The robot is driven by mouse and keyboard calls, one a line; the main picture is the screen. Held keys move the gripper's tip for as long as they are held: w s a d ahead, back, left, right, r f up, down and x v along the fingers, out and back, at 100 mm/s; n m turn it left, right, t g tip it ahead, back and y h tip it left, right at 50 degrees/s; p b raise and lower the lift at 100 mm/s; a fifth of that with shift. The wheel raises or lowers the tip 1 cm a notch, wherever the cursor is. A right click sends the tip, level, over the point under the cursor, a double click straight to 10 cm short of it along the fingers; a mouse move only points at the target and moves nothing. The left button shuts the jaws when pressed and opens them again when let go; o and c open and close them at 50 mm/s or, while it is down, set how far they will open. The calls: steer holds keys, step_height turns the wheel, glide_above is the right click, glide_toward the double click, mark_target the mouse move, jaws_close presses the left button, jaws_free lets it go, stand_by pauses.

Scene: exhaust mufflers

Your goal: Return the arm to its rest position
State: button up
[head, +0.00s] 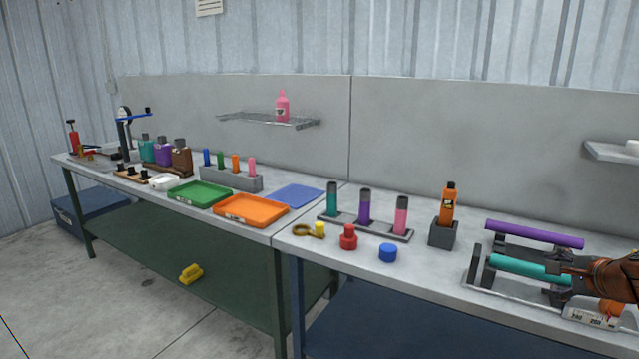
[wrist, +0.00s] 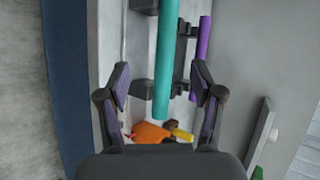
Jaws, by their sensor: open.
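My gripper (head: 572,282) is at the right edge of the head view, over the near right end of a rack on the bench. In the wrist view my gripper (wrist: 161,82) is open, its two fingers spread wide. A teal tube (head: 528,267) lies across the rack's black supports (head: 487,270), and a purple tube (head: 535,234) lies behind it. In the wrist view the teal tube (wrist: 163,50) runs between the fingers with a gap on each side, and the purple tube (wrist: 203,50) is to its right. The height of the fingers over the teal tube is unclear.
An orange bottle (head: 448,205) stands in a grey holder left of the rack. A stand with three upright tubes (head: 366,208), a red cap (head: 348,238) and a blue cap (head: 388,253) are further left. A wall shelf (head: 612,151) is above right.

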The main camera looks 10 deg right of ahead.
steer(key=s+a+n+g+y+p, duration=0.25)
steer(key=a+n, duration=0.35)
steer(key=a, duration=0.9)
steer(key=s+a+n+g+y+p, duration=0.2)
steer(key=a+n+g, duration=0.3)
steer(key=a, duration=1)
steer(key=s+a+n+g+p, duration=0.2)
steer(key=s+a+n, duration=0.4)
steer(key=s+a, duration=0.3)
steer(key=s+d+f+n+g+h+p, duration=0.1)
steer(key=s+d+n+g+h+p, duration=0.1)
steer(key=s, duration=1.3)
steer(key=shift+f+n+g+h, duration=0.15)
steer(key=shift+n+g+h, duration=0.65)
steer(key=shift+n, duration=0.3)
steer(key=shift+s, duration=0.1)
